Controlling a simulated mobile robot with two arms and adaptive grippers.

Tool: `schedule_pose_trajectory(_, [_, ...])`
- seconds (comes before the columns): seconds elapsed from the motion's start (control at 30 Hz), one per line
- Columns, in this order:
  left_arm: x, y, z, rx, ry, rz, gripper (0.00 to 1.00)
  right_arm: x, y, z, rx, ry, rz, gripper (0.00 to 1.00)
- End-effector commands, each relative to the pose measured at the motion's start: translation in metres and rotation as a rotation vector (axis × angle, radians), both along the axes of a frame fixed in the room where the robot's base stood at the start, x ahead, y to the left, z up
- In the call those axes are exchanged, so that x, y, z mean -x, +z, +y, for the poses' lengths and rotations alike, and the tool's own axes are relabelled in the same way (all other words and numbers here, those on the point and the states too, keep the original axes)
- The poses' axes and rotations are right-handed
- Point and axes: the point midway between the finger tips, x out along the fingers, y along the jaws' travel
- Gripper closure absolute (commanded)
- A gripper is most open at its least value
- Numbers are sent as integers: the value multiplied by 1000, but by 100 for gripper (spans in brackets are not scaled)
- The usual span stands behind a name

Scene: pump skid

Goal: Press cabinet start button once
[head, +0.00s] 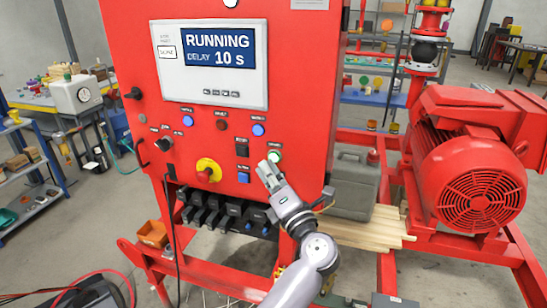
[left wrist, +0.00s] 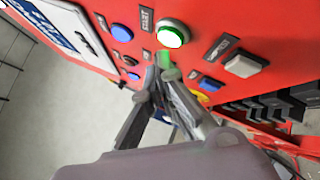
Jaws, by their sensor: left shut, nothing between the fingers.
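The start button (head: 274,156) is a round button with a green ring on the red cabinet (head: 300,70) front, right of the black switches. In the left wrist view the start button (left wrist: 172,35) has a bright white face and a glowing green rim, beside a label that seems to read START. My left gripper (head: 267,168) is shut and empty, its fingertips just below the button. In the left wrist view the fingertips (left wrist: 168,76) appear a little apart from the button, with a green glow near them. My right gripper is not in view.
A red motor (head: 470,160) is at the right.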

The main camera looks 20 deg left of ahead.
Motion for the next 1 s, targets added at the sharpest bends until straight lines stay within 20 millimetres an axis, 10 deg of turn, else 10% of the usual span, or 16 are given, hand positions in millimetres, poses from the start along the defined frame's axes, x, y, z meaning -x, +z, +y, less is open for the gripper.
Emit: schedule_pose_trajectory(1.0, [50,0,2,0,0,0,100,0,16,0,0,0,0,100])
